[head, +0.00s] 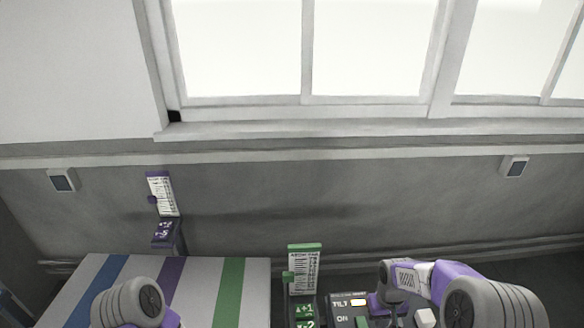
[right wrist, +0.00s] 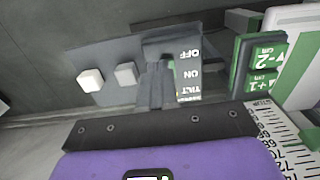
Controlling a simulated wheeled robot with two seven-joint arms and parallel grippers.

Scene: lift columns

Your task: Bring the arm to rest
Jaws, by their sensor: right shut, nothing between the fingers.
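My right arm comes in from the lower right of the head view. Its purple gripper (head: 383,304) is low over a dark control panel (head: 343,299) marked TILT and ON. In the right wrist view the dark fingers (right wrist: 157,70) are together with nothing between them. They reach over the panel (right wrist: 90,58) beside its OFF, ON and TILT labels; I cannot tell whether they touch it. My left arm shows only as a rounded grey joint at the lower left of the head view, and its gripper is out of the picture.
A green column scale with a keypad (head: 305,312) stands just left of the panel. A purple one (head: 164,234) stands farther left, behind a striped white top (head: 200,280). A pale button (right wrist: 90,80) and a grey one (right wrist: 125,74) are on the panel. A wall with windows is behind.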

